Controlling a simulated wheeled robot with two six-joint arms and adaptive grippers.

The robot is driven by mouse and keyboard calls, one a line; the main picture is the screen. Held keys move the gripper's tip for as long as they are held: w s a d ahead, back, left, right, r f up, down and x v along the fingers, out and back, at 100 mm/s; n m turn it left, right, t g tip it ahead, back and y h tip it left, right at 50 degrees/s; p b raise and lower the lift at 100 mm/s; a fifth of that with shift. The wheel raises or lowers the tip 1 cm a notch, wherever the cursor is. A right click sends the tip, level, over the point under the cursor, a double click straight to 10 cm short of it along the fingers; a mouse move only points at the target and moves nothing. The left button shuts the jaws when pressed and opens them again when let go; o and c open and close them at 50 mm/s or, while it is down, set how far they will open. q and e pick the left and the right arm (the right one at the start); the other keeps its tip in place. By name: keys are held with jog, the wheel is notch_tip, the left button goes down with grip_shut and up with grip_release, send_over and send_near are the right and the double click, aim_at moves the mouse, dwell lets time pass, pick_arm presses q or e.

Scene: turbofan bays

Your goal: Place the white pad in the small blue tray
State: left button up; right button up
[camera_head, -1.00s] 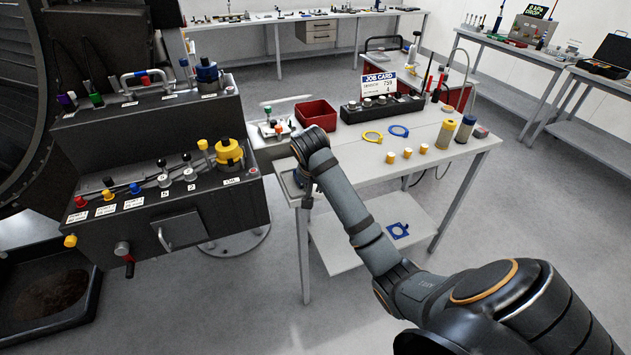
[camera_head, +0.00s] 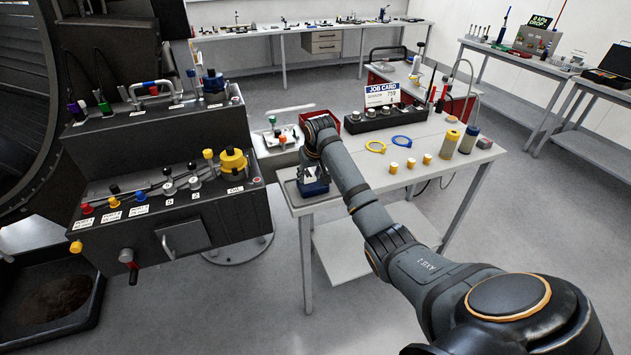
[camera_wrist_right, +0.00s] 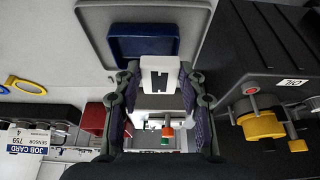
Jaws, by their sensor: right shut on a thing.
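The white pad (camera_wrist_right: 160,66) shows in the right wrist view between the fingers of my right gripper (camera_wrist_right: 160,80), which is shut on it. The small blue tray (camera_wrist_right: 121,42) lies just beyond the pad, which overlaps its near edge in this view. In the head view the blue tray (camera_head: 314,190) sits at the left front corner of the white table, under my right gripper (camera_head: 308,174). My wrist hides most of the gripper and the pad there. I cannot tell the exact height of the pad above the tray. My left gripper is not in view.
A dark control console (camera_head: 170,205) stands close on the left.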

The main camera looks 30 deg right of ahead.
aim_at(314, 175)
jog(key=shift+w+d+f, duration=0.15)
jog(key=shift+d+f, duration=0.3)
jog(key=shift+f, duration=0.1)
jog(key=shift+w+d+f, duration=0.15)
jog(key=shift+d+f, duration=0.3)
jog(key=shift+f, duration=0.1)
jog(key=shift+d+f, duration=0.15)
jog(key=shift+f, duration=0.1)
jog(key=f, duration=0.1)
jog(key=f+p, duration=0.2)
jog(key=shift+d, duration=0.25)
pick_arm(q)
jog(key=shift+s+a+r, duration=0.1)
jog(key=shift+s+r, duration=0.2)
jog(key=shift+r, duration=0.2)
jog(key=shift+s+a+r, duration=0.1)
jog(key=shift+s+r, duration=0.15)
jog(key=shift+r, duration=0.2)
pick_arm(e)
jog(key=shift+f, duration=0.3)
jog(key=shift+f, duration=0.1)
jog(key=o, duration=0.9)
jog(key=shift+o, duration=0.2)
